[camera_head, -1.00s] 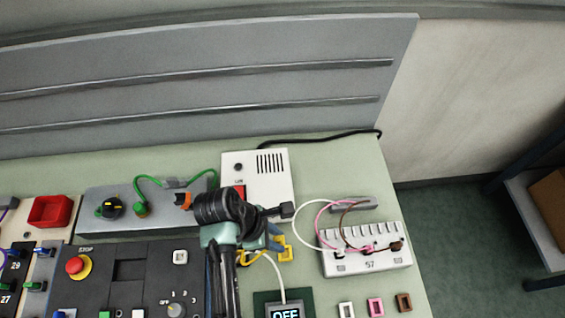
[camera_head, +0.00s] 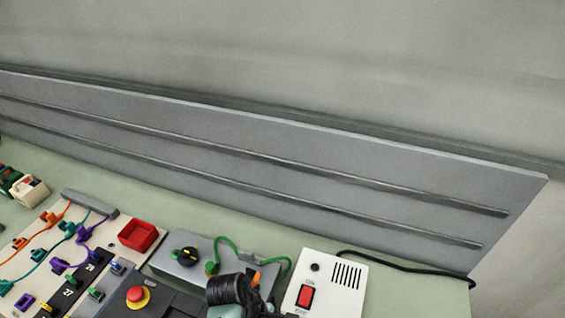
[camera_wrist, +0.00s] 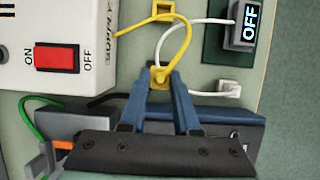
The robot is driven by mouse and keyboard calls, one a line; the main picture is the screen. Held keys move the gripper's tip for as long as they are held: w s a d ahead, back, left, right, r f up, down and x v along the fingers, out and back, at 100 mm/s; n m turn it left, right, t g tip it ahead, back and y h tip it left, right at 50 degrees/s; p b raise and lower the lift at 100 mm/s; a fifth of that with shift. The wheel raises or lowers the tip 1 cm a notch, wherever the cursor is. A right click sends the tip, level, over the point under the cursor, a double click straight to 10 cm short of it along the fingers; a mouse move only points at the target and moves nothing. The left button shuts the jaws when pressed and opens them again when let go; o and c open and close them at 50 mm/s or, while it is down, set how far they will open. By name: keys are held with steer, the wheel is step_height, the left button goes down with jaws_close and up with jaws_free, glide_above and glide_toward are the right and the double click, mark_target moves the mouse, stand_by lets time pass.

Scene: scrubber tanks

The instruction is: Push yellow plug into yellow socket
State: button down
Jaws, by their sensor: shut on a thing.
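In the wrist view, the blue fingers of my gripper (camera_wrist: 160,88) are shut on the yellow plug (camera_wrist: 160,76). A yellow cable runs up from the plug, bends, and goes left to the white box's edge. A yellow square piece with an opening (camera_wrist: 163,9), which looks like the yellow socket, lies at the top edge, apart from the plug and partly cut off by the frame. In the head view only dark arm parts show at the bottom; the plug, the fingertips and the yellow piece are out of sight.
The white box (camera_wrist: 66,22) with a red ON/OFF switch stands left of the fingers. A display reading OFF (camera_wrist: 246,24) is at upper right, with a white cable and a white plug (camera_wrist: 229,88) nearby. A red tray (camera_head: 138,234) and panels stand left in the head view.

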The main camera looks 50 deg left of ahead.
steer(key=shift+r+p, duration=0.15)
steer(key=shift+p, duration=0.35)
steer(key=shift+f+b, duration=1.5)
steer(key=shift+f, duration=0.95)
steer(key=shift+r+p, duration=0.1)
steer(key=shift+p, duration=0.6)
steer(key=shift+f, duration=0.25)
